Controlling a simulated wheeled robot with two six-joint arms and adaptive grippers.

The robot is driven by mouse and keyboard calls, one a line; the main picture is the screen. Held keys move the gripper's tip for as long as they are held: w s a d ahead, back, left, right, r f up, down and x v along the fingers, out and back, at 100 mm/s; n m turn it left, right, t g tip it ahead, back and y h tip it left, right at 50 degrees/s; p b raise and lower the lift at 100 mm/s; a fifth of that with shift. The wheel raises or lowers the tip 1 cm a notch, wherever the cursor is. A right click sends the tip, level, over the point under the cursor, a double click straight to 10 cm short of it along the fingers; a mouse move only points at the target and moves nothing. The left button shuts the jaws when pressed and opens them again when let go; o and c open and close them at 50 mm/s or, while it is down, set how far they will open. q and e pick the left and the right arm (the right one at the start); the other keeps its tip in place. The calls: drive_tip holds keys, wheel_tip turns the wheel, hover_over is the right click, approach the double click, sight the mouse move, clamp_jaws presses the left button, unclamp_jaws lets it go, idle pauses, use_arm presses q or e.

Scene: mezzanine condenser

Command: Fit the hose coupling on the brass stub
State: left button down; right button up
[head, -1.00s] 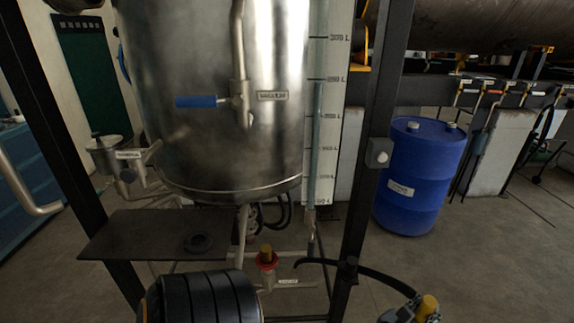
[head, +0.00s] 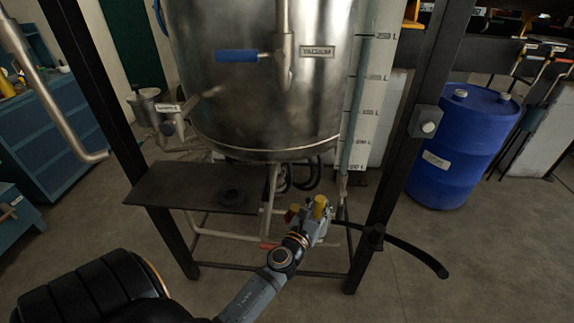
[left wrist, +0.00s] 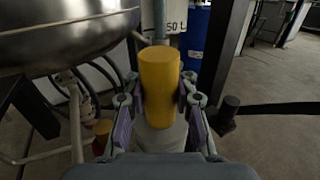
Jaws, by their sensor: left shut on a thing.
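My left gripper (head: 315,217) is shut on a yellow cylinder (head: 320,207), apparently the hose coupling. In the left wrist view the yellow cylinder (left wrist: 160,80) stands upright between the two fingers (left wrist: 158,108), with a grey lower part below it. The brass stub (head: 293,212), with a red collar, shows just left of the gripper, partly hidden by it. In the left wrist view the brass stub (left wrist: 103,128) is left of and below the coupling; the two look apart. My right gripper is not in view.
The steel tank (head: 260,110) hangs above the stub. A blue drum (head: 462,150) is behind.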

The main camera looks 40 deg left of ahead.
use_arm(q)
drive_tip(key=w+a+r+n+y, duration=0.1)
drive_tip(key=w+a, duration=0.1)
drive_tip(key=a, duration=0.4)
drive_tip(key=w+a+r+n+y+p, duration=0.1)
drive_tip(key=w+a+r+y, duration=0.1)
drive_tip(key=a, duration=0.4)
drive_tip(key=shift+w+a+r+g, duration=0.3)
drive_tip(key=shift+w+g, duration=0.1)
drive_tip(key=shift+w, duration=0.2)
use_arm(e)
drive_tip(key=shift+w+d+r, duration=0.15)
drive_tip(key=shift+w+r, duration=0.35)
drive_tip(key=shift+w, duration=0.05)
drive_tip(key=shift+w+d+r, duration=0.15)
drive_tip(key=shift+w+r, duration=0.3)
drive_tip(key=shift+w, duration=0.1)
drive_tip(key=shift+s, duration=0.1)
use_arm(q)
drive_tip(key=shift+y, duration=0.4)
drive_tip(key=f+b, duration=0.1)
drive_tip(key=f, duration=0.1)
drive_tip(key=f+b, duration=0.2)
drive_tip(key=w+f+b, duration=0.1)
drive_tip(key=shift+f+b, duration=0.4)
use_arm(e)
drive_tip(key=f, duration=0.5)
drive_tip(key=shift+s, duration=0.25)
